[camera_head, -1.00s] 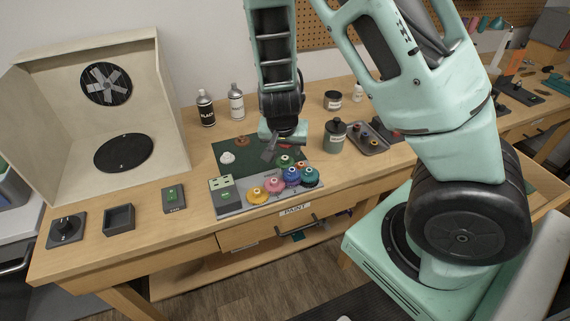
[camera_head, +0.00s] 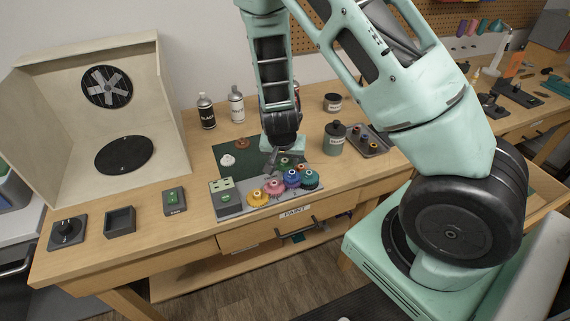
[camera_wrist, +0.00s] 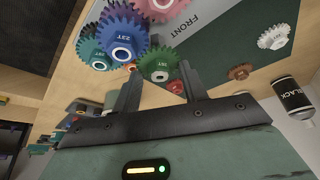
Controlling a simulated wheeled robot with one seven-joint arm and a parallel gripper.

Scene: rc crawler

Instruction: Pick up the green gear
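The green gear (camera_wrist: 159,66), with a pale hub, shows in the wrist view among larger coloured gears. In the head view the green gear (camera_head: 285,161) lies at the back of the gear cluster, partly hidden by my gripper. My gripper (camera_wrist: 160,72) is open and empty, with one finger on each side of the green gear in the wrist view. I cannot tell whether the fingers touch it. In the head view my gripper (camera_head: 273,162) points down just above the back of the cluster.
A small red piece (camera_wrist: 175,87) is near the right finger. Jar (camera_head: 334,139) and bottles (camera_head: 206,111) stand behind.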

